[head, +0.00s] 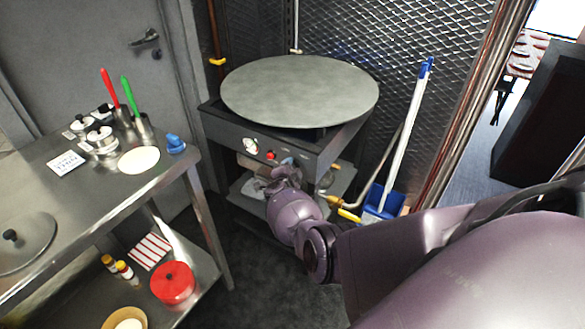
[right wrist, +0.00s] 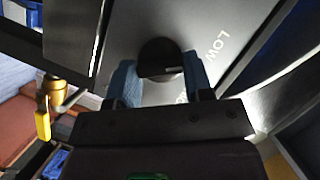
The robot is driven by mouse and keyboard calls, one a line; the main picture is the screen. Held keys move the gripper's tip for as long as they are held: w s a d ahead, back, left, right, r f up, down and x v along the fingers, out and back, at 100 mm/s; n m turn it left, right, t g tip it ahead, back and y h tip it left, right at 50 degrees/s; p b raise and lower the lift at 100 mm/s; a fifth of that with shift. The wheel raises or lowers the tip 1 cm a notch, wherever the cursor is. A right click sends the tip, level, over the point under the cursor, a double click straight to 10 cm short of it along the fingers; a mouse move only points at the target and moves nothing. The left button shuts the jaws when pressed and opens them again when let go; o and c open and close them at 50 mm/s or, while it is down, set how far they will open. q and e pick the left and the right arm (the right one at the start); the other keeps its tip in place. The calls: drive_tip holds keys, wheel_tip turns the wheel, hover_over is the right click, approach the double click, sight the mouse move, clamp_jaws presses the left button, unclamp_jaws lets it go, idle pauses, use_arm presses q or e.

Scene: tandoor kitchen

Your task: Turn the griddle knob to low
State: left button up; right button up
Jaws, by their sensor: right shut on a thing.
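The griddle (head: 300,90) is a large round grey plate on a dark stand. Its front panel (head: 228,135) carries a white dial (head: 250,146) and a red button (head: 271,155). My right gripper (head: 288,168) is at the panel's right part and hides the knob in the head view. In the right wrist view, the dark round knob (right wrist: 155,52) sits between the blue fingertips of my right gripper (right wrist: 161,78), which is shut on it. A pale mark shows on the knob's lower right side. The word LOW (right wrist: 216,45) is printed right of the knob; another label is mostly hidden. My left gripper is not in view.
A steel table (head: 90,195) with lidded pots and red and green handled tools stands at left. A blue dustpan (head: 380,200) and white-handled broom lean right of the griddle. A pipe with a yellow lever (head: 348,215) runs beside my right gripper. Dark floor lies between.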

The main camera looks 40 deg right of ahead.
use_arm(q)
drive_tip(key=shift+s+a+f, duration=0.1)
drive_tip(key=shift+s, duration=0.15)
